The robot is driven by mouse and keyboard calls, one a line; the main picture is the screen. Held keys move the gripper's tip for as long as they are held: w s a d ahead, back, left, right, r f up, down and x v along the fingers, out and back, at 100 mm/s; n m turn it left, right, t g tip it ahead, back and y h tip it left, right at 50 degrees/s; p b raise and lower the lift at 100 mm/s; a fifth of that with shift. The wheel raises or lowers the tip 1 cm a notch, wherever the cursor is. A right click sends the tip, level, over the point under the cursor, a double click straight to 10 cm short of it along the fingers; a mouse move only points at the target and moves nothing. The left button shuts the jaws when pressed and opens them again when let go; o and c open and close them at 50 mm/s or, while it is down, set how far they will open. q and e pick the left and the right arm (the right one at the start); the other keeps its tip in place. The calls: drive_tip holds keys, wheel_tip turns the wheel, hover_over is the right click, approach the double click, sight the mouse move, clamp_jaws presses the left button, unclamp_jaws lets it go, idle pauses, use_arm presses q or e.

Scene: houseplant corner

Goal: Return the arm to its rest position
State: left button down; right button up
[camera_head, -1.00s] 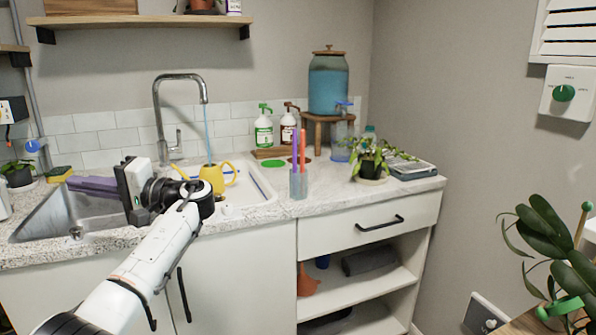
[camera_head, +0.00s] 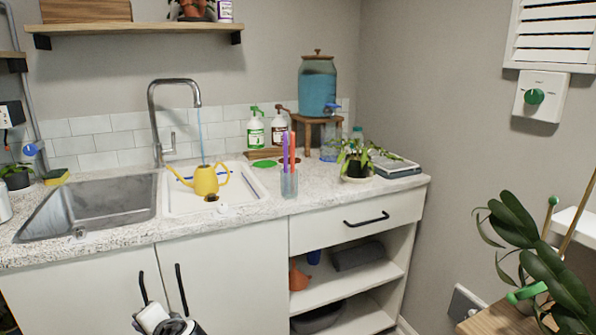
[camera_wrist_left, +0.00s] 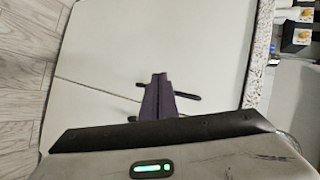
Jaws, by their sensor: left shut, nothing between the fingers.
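My left arm (camera_head: 168,320) shows only as a small piece at the bottom edge of the head view, low in front of the cabinet doors. Its gripper fingers are outside that view. In the left wrist view my left gripper (camera_wrist_left: 158,78) has its dark fingers together, with nothing between them. Behind them are the pale cabinet doors (camera_wrist_left: 130,45) and dark handles. My right gripper is in neither view.
The stone counter (camera_head: 240,212) edge lies above the arm. A yellow watering can (camera_head: 207,182) stands under the tap (camera_head: 152,115), with a thin blue stream above it. Open shelves (camera_head: 345,285) are at right. The wrist view shows wood flooring (camera_wrist_left: 25,80).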

use_arm(q)
drive_tip(key=s+d+f+h+p, duration=0.1)
drive_tip(key=s+d+f+h, duration=0.3)
drive_tip(key=s+d+f, duration=0.3)
drive_tip(key=s+d+f+h+p, duration=0.1)
drive_tip(key=s+d+f+h, duration=0.35)
drive_tip(key=s+f, duration=0.45)
drive_tip(key=s+d+r+n+h, duration=0.1)
drive_tip(key=s+d, duration=0.3)
drive_tip(key=s, duration=0.4)
drive_tip(key=s+d+r+n+t+h+p, duration=0.1)
drive_tip(key=s+d+r+n+h, duration=0.1)
drive_tip(key=s+d, duration=0.3)
drive_tip(key=s+r+h, duration=0.1)
drive_tip(key=s, duration=0.3)
drive_tip(key=shift+r, duration=0.25)
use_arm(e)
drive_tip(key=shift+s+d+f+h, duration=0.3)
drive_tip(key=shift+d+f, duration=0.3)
